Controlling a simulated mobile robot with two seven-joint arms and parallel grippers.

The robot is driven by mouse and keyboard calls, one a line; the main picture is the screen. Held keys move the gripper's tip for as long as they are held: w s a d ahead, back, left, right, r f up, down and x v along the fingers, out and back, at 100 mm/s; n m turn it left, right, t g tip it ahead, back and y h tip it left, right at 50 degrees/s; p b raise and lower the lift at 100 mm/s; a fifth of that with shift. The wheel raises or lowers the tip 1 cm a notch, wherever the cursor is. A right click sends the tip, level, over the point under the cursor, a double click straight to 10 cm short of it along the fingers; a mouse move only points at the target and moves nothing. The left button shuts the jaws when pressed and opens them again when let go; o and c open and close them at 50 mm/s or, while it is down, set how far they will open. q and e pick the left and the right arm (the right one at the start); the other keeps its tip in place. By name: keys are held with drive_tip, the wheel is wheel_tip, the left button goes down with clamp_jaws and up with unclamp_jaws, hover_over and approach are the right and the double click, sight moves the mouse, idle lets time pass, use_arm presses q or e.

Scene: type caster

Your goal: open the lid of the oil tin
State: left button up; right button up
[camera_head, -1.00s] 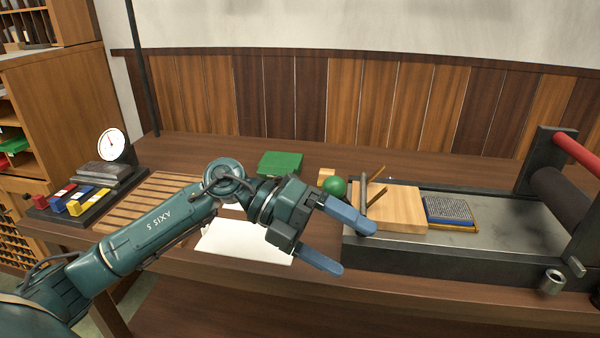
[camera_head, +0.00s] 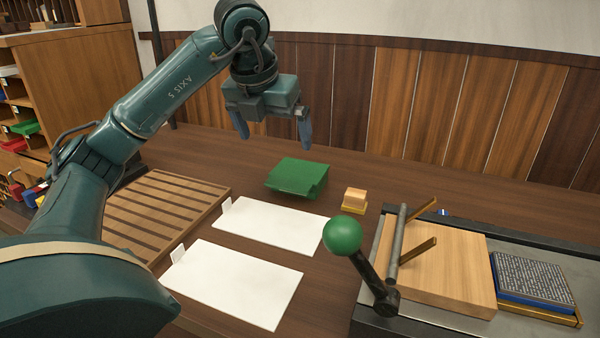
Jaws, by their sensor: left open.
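A low green box (camera_head: 297,177) sits on the bench beyond the white sheets, and it looks like the oil tin. Its sloping green top covers it, and I cannot make out a separate lid edge. My left gripper (camera_head: 272,130) is open and empty, with its two blue fingers pointing down. In the picture it is just above and a little left of the green box, apart from it. My right gripper is not in view.
Two white sheets (camera_head: 245,283) lie in front of the box. A slatted wooden rack (camera_head: 160,205) is at left. A small wooden block (camera_head: 354,199) and a green-knobbed lever (camera_head: 343,236) stand at right, beside a wooden board (camera_head: 440,268) and a type block (camera_head: 533,279).

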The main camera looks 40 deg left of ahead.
sight(287, 185)
use_arm(q)
drive_tip(key=b+x, duration=0.2)
drive_tip(key=x, duration=0.9)
drive_tip(key=shift+f, duration=0.3)
drive_tip(key=shift+w+f, duration=0.2)
drive_tip(key=shift+f, duration=0.3)
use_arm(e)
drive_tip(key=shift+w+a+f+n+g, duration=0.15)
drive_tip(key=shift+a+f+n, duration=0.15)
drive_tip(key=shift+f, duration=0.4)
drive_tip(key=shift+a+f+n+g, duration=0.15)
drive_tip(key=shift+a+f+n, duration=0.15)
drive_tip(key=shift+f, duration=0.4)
use_arm(q)
drive_tip(key=shift+c, duration=0.3)
